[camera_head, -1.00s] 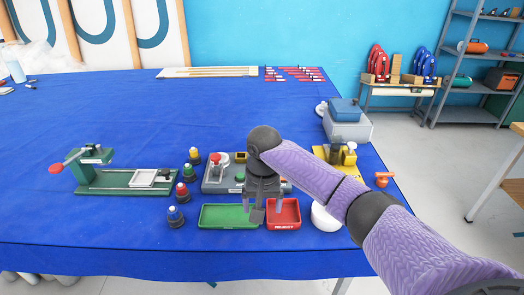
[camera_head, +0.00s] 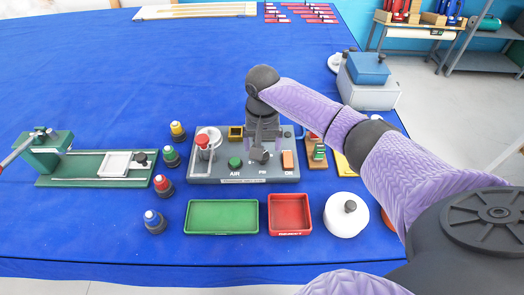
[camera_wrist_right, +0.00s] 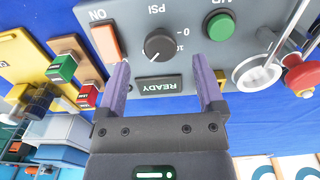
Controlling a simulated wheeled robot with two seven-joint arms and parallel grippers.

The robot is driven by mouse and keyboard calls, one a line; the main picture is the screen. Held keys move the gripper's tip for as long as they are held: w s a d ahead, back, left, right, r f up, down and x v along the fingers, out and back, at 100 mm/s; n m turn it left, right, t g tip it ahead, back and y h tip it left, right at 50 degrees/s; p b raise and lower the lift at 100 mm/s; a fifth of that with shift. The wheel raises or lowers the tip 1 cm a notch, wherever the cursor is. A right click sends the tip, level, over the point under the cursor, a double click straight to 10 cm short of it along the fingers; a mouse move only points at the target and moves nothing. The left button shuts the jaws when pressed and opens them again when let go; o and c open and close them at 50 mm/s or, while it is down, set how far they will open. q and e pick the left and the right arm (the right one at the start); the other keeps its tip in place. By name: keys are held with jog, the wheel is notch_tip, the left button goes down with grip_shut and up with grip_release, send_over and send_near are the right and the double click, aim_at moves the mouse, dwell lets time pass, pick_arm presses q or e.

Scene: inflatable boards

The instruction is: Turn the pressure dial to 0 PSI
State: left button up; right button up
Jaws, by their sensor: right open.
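The grey control panel (camera_head: 215,177) lies on the blue table. Its black round pressure dial (camera_wrist_right: 158,45) has a white pointer line and sits by upside-down "PSI", "0" and "10" markings in the wrist view. The pointer's exact reading is hard to tell. My right gripper (camera_wrist_right: 161,72) is open and empty. Its two purple-grey fingers straddle the READY window, just short of the dial and not around it. In the head view the right gripper (camera_head: 262,140) hangs over the panel and partly hides the dial area. My left gripper is in no view.
The orange ON switch (camera_wrist_right: 104,42) and green AIR button (camera_wrist_right: 220,27) flank the dial. A red-topped fitting (camera_head: 202,141) stands on the panel's left. Green (camera_head: 222,230) and red (camera_head: 289,230) trays and a white lidded pot (camera_head: 345,221) lie in front.

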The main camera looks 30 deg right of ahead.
notch_tip(320, 180, down, 3)
jog(key=shift+f+b, duration=0.2)
jog(key=shift+b, duration=0.1)
grip_shut()
